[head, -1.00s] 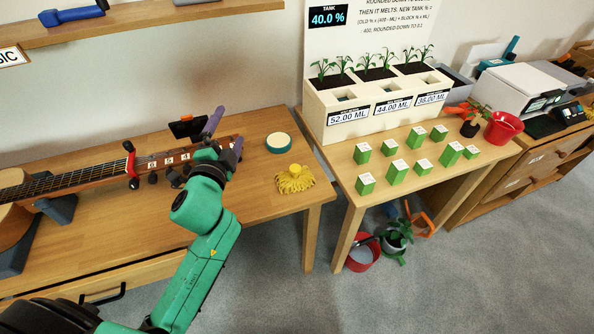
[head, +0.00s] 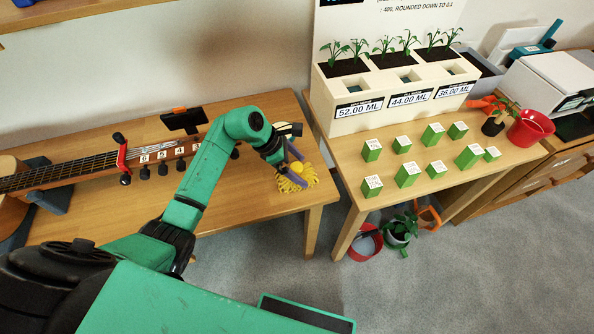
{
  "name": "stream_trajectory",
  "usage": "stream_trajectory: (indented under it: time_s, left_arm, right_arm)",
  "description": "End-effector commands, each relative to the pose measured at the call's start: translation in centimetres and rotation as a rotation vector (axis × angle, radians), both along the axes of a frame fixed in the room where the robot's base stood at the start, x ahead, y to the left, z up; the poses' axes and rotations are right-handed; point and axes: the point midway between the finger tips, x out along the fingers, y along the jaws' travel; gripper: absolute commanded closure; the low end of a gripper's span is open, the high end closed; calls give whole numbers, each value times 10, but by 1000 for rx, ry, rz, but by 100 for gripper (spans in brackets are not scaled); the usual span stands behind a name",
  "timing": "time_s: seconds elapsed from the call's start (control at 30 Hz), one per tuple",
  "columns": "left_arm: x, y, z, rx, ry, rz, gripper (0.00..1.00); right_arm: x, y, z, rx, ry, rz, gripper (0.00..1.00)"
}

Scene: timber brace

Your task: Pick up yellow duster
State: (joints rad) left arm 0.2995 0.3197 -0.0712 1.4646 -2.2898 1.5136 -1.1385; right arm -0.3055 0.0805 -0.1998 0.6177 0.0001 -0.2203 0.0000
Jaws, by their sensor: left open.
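The yellow duster (head: 303,177) lies on the right end of the wooden table, near its front right corner. It is a fluffy, stringy yellow bundle. My left gripper (head: 291,172) is at the duster, with its purple-grey fingers open and reaching down at the duster's left part. The fingers hide some of the yellow strands. I cannot tell whether they touch it. My right gripper is not in view.
A guitar (head: 75,172) with a red capo (head: 121,152) lies along the table to the left. A neighbouring table (head: 440,190) holds several green blocks and a white planter (head: 400,90). A gap separates the tables. A red bucket (head: 366,243) stands on the floor.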

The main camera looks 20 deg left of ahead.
Motion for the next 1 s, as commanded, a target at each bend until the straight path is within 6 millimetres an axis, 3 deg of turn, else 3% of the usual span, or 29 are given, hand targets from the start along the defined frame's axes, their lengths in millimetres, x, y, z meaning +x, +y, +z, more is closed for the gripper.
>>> stream_trajectory:
  time_s: [0.13,0.3,0.33,0.5,0.53,0.83,1.0]
  left_arm:
    - [4,-9,-14,-3,-1,1,0]
    - [4,-9,-16,0,-3,2,0]
    - [4,-9,-16,0,-3,2,4]
    - [4,-9,-16,-1,-3,2,69]
    - [4,-9,-16,-1,-3,2,76]
    - [5,-9,-12,-2,-4,2,76]
    - [5,-8,11,1,-8,0,76]
  right_arm:
    - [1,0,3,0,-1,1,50]
    - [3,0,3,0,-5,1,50]
    - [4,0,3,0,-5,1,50]
    - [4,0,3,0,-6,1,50]
    - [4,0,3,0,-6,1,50]
    - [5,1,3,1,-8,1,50]
    - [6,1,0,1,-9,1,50]
